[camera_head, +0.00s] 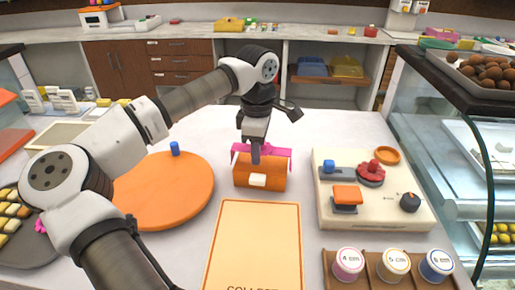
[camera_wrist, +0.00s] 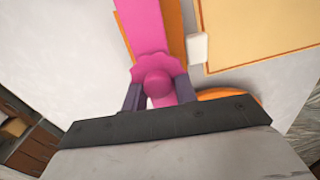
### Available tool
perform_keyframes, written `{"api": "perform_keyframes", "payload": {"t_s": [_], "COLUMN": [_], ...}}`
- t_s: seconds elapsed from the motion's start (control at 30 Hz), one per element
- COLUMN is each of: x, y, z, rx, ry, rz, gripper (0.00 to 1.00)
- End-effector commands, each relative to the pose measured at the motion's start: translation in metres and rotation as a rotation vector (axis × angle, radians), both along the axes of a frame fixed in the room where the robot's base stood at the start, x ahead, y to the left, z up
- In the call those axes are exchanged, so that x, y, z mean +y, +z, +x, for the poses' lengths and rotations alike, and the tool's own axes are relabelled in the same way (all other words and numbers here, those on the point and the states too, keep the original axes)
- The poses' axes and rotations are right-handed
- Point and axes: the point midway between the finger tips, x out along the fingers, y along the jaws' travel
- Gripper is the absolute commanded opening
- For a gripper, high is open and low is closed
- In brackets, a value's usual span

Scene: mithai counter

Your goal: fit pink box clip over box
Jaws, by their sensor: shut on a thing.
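The orange box (camera_head: 262,178) stands on the white counter in the middle of the head view, with a small white tab on its front. The pink clip (camera_head: 278,151) shows at the top and back of the box; in the wrist view the clip (camera_wrist: 147,24) lies along the orange box (camera_wrist: 174,20). My gripper (camera_head: 256,154) points down over the box. In the wrist view my gripper (camera_wrist: 159,92) is shut on the pink clip's round knob. Whether the clip is fully seated on the box is hard to tell.
An orange round board (camera_head: 165,195) with a blue peg lies left of the box. A cream panel with knobs (camera_head: 385,215) stands to the right. A yellow mat (camera_head: 255,245) lies in front, beside a wooden rack of jars (camera_head: 390,275). A glass display case (camera_head: 450,150) bounds the right.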

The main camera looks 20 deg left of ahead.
Motion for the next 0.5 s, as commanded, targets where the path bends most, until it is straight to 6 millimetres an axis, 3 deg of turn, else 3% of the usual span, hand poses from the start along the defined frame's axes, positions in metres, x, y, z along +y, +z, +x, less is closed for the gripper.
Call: {"api": "perform_keyframes", "payload": {"t_s": [0.37,0.5], "x": [0.000,0.000], "y": [-0.018,-0.016], "z": [0.000,0.000], "rx": [0.000,0.000], "ry": [0.000,0.000], "rz": [0.000,0.000], "gripper": [0.07,0.07]}}
